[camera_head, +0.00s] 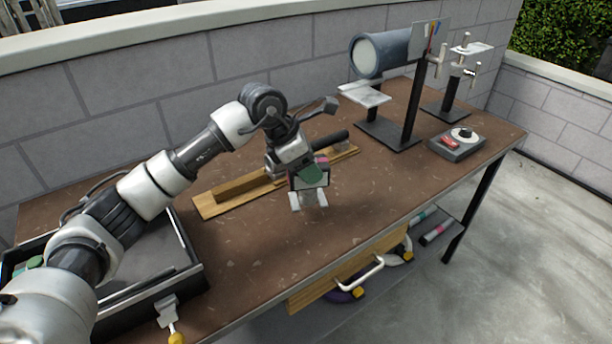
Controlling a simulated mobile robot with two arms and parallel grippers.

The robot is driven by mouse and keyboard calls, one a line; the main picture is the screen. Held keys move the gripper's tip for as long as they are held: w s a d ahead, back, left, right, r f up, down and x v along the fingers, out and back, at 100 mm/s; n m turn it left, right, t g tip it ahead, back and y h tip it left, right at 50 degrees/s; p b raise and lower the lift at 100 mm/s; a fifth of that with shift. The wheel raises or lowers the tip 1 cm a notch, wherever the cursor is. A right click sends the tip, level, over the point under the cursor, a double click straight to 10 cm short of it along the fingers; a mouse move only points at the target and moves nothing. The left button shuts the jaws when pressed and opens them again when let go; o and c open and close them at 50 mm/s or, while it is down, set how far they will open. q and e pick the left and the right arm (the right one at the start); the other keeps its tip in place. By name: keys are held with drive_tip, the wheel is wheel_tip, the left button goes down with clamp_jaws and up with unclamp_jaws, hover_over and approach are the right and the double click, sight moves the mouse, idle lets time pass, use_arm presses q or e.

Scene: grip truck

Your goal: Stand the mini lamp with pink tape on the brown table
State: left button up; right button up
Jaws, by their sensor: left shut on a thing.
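My left gripper (308,196) is over the middle of the brown table (270,250), pointing down. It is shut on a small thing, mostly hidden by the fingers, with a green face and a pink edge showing. I take this to be the mini lamp (311,173), though its shape is hard to make out. I cannot tell whether it touches the tabletop. My right gripper is not in view.
A wooden board (215,203) lies behind the gripper. A black tray (190,270) is at the left. A large spotlight (385,52) on a stand and a small control box (458,144) are at the right. Rods with teal and pink bands (437,234) lie on the lower shelf.

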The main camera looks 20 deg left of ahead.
use_arm(q)
drive_tip(key=shift+w+a+f, duration=0.1)
drive_tip(key=shift+a+f, duration=0.2)
drive_tip(key=shift+f, duration=1.8)
drive_tip(key=shift+f, duration=0.1)
drive_tip(key=o, duration=1.2)
drive_tip(key=shift+f, duration=0.1)
drive_tip(key=shift+r+p, duration=0.3)
drive_tip(key=b+v, duration=0.1)
drive_tip(key=v, duration=1)
drive_tip(key=shift+a+r, duration=0.15)
drive_tip(key=shift+r, duration=0.2)
